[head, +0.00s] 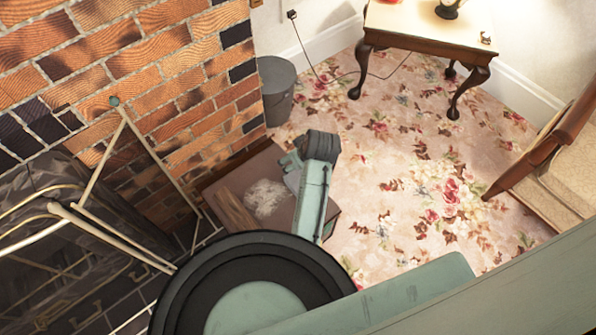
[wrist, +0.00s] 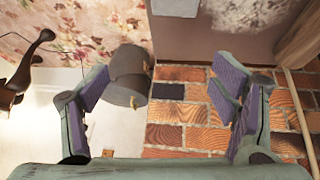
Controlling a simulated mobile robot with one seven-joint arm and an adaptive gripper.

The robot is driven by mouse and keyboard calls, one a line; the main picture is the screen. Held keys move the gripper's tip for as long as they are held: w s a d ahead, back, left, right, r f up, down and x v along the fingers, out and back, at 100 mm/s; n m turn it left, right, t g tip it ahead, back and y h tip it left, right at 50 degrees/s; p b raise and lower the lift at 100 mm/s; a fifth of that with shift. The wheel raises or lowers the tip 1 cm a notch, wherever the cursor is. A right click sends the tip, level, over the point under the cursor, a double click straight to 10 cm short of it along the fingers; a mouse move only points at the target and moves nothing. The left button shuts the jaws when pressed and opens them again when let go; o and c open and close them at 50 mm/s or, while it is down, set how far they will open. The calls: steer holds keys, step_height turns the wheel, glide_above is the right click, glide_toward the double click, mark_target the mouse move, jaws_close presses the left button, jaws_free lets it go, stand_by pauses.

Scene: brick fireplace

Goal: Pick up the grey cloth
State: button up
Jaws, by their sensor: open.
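In the head view my arm passes just right of the cloth, and the fingertips are not clear.
A brown wooden piece (head: 236,212) lies left of the cloth. A grey bucket (head: 276,92) stands behind the slab against the brick wall (head: 150,60). A metal rod frame (head: 110,240) stands at left. The flowered carpet (head: 400,165) is open toward a small table (head: 420,22).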

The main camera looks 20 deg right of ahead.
steer(key=g, duration=0.2)
glide_toward(292, 179)
steer(key=s+d, duration=0.3)
steer(key=shift+y, duration=0.4)
steer(key=x, duration=0.4)
steer(key=shift+s+d+f, duration=0.1)
steer(key=shift+s+f, duration=0.05)
steer(key=shift+s, duration=0.05)
steer(key=shift+p+x, duration=0.35)
steer(key=shift+x, duration=2.6)
steer(key=shift+c, duration=0.4)
steer(key=c, duration=1.1)
steer(key=shift+c, duration=0.2)
